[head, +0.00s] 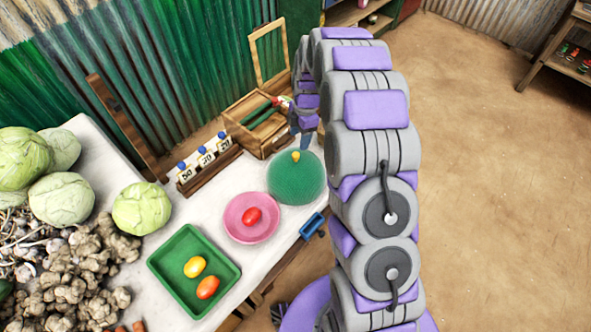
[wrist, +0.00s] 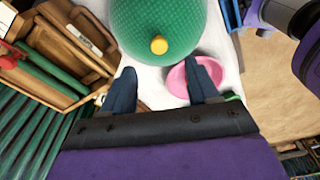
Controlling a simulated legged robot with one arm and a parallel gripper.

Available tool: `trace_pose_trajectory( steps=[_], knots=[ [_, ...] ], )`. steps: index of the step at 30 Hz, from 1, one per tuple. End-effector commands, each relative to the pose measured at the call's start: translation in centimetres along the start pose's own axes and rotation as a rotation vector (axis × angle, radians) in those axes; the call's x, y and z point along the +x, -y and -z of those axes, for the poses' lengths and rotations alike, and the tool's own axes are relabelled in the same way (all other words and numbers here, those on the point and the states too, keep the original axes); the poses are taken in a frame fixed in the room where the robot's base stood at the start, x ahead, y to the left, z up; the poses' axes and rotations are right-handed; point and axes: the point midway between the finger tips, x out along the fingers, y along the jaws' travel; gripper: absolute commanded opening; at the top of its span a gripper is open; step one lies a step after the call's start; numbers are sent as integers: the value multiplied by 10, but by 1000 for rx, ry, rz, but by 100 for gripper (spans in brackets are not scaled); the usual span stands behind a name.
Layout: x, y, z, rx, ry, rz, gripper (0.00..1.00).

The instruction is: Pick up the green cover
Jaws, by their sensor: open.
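The green cover (head: 296,180) is a mesh dome with a yellow knob (head: 296,156) on top. It stands on the white table beside the pink plate, and what is under it is hidden. The dome (wrist: 158,22) and its yellow knob (wrist: 159,45) also show in the wrist view, beyond my fingertips. My gripper (wrist: 162,78) is open and empty, its two blue fingers apart on either side of the knob's line and not touching it. In the head view my gripper (head: 302,130) is small, above and behind the dome, and partly hidden by my arm.
A pink plate (head: 236,235) holds a red item (head: 251,217). A green tray (head: 165,258) holds a yellow and an orange item. A wooden box with an open lid (head: 238,108) and a number rack (head: 212,172) stand at the back. Cabbages (head: 141,208) and garlic fill the left.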

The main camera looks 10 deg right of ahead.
Motion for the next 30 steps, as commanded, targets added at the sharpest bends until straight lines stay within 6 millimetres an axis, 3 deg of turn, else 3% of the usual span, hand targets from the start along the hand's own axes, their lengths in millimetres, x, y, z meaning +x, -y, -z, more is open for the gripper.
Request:
trace_pose_trajectory(
  steps=[1,6,14,23,30],
  knots=[
    [13,1,0,1,-1,6,59],
    [43,0,0,1,-1,2,59],
    [60,0,0,1,-1,1,59],
    [101,-2,0,1,-1,2,59],
    [104,-2,1,1,-1,0,59]
  ],
)
